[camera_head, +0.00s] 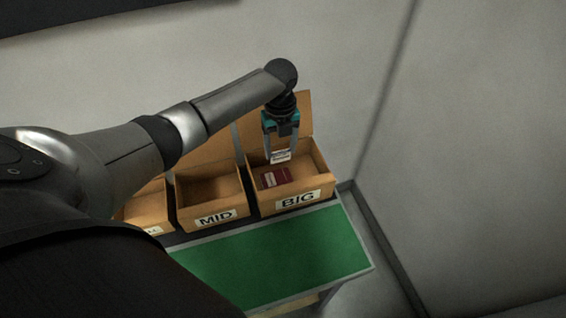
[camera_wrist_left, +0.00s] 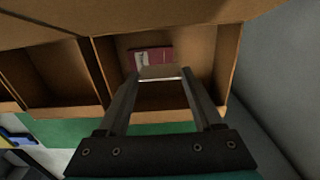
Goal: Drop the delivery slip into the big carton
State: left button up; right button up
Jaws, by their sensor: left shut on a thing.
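My left gripper (camera_head: 281,155) is shut on the delivery slip (camera_head: 281,157), a small pale piece. The slip also shows between the fingertips in the left wrist view (camera_wrist_left: 160,73). Gripper and slip are over the opening of the big carton (camera_head: 318,184), an open brown box labelled BIG at the right end of the row. A dark red item (camera_head: 275,177) with a pale patch lies inside this carton, below the slip. My right gripper is not in view.
The MID carton (camera_head: 209,217) stands just left of the big one and looks empty. A smaller carton (camera_head: 146,211), partly hidden by my left arm, is further left. The green mat (camera_head: 290,255) in front is clear where visible. A wall stands close on the right.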

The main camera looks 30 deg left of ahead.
pick_arm(q)
jog(key=o, duration=1.3)
jog(key=shift+r, duration=0.15)
notch_tip(320, 180, up, 15)
jog(key=shift+r+p, duration=0.1)
jog(key=shift+p, duration=0.4)
